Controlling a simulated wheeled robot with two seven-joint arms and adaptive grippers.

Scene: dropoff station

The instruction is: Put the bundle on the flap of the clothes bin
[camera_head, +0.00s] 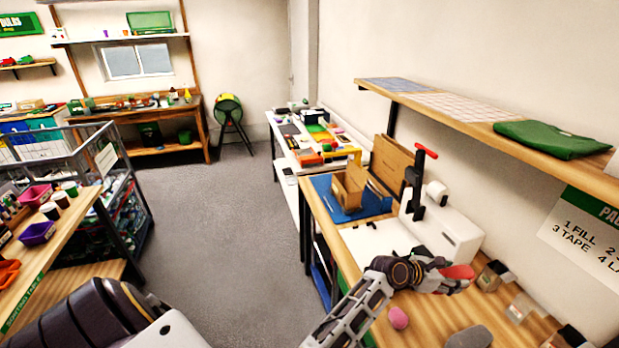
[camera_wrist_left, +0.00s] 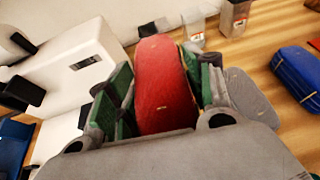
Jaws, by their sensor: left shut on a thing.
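My left gripper (camera_head: 447,277) is above the wooden bench at the right and is shut on a red bundle (camera_head: 460,271). In the left wrist view the red bundle (camera_wrist_left: 163,84) is a long, rounded roll between the green-padded fingers of the gripper (camera_wrist_left: 165,105). Its near end is hidden by the gripper. I cannot make out a clothes bin with a flap in either view. My right gripper is not in view.
A white machine (camera_head: 450,232) and open cardboard box (camera_head: 350,188) stand behind. The grey floor (camera_head: 225,230) is clear.

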